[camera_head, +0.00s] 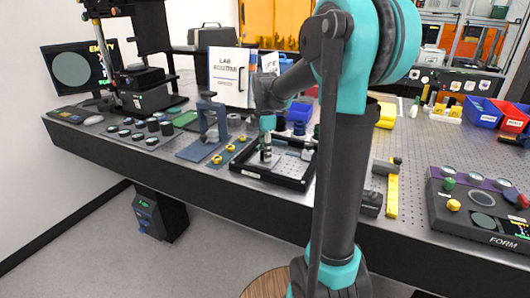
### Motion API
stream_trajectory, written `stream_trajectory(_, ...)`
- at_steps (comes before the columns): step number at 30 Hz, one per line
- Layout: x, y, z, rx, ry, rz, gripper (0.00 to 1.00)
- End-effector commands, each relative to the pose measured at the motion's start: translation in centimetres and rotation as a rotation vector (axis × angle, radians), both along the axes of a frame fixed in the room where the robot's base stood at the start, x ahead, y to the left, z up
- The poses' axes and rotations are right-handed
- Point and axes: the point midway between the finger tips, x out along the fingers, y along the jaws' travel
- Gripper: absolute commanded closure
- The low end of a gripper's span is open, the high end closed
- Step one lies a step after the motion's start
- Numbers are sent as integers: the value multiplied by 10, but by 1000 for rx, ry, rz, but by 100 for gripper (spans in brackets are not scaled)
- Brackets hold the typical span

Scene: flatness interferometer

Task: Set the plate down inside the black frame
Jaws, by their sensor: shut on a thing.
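The black frame (268,179) is a low open tray near the front edge of the bench, in the middle of the head view. My gripper (266,150) points down over the left part of the frame. It is shut on a small, pale plate (264,159), which shows only in part at its fingertips. The plate appears within the frame's outline, but I cannot tell whether it touches the frame's floor. My own arm hides part of the area to the right of the frame.
A blue-grey stand (207,137) is left of the frame, with yellow knobs (217,159) between. A yellow ruler (392,193) lies to the right. A control panel (480,209) is at far right. Blue and red bins (482,109) stand behind it.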

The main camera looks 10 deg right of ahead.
Motion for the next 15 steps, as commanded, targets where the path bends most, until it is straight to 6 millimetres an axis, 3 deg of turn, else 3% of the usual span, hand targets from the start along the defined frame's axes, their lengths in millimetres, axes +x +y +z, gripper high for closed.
stream_trajectory(10, 0, 0, -3, 0, 0, 0, 100)
stream_trajectory(11, 0, 0, -3, 0, 0, 0, 67)
stream_trajectory(15, 0, 0, -3, 0, 0, 0, 50)
